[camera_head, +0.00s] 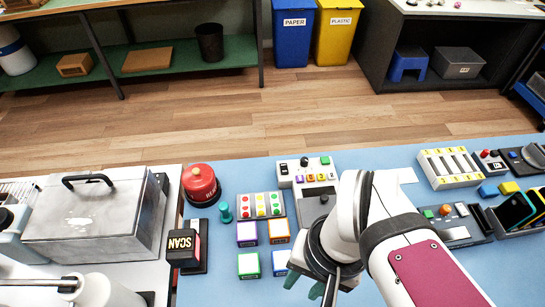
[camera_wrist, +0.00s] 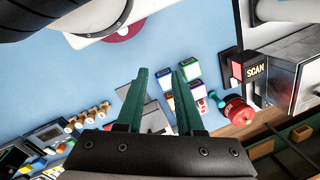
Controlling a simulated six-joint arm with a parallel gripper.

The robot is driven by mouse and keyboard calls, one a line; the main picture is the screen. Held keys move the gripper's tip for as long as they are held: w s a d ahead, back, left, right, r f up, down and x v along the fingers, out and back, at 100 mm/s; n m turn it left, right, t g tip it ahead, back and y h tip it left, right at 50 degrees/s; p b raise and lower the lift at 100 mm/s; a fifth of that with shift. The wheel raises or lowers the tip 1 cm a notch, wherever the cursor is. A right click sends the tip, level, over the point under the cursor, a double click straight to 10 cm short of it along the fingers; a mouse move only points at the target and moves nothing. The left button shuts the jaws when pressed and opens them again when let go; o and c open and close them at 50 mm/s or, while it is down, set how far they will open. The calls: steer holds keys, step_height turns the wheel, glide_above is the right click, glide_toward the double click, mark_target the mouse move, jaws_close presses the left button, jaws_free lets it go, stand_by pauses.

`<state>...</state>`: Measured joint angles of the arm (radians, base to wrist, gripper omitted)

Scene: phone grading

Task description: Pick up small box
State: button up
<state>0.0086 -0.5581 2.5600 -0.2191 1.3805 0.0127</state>
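Several small boxes with white tops and coloured sides stand on the blue table (camera_head: 220,290) at the centre. They are a purple-edged box (camera_head: 246,233), an orange-edged box (camera_head: 279,231), a green-edged box (camera_head: 249,265) and a blue-edged box (camera_head: 281,261). My gripper (camera_head: 305,285) is just right of and nearer than the blue-edged box, its teal fingertips partly hidden by my wrist. In the wrist view, my gripper (camera_wrist: 164,73) has its fingers apart with nothing between them. The small boxes (camera_wrist: 186,70) lie beside and beyond its right finger.
A black SCAN device (camera_head: 183,247) and a metal case (camera_head: 92,215) are at left. Phones (camera_head: 515,212) are at far right.

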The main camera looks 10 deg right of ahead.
steer(key=o, duration=0.9)
steer(key=n+h, duration=0.2)
steer(key=n, duration=0.3)
glide_above(279, 227)
step_height(279, 227, down, 5)
steer(key=shift+n, duration=0.3)
step_height(279, 227, down, 16)
steer(key=shift+r, duration=0.1)
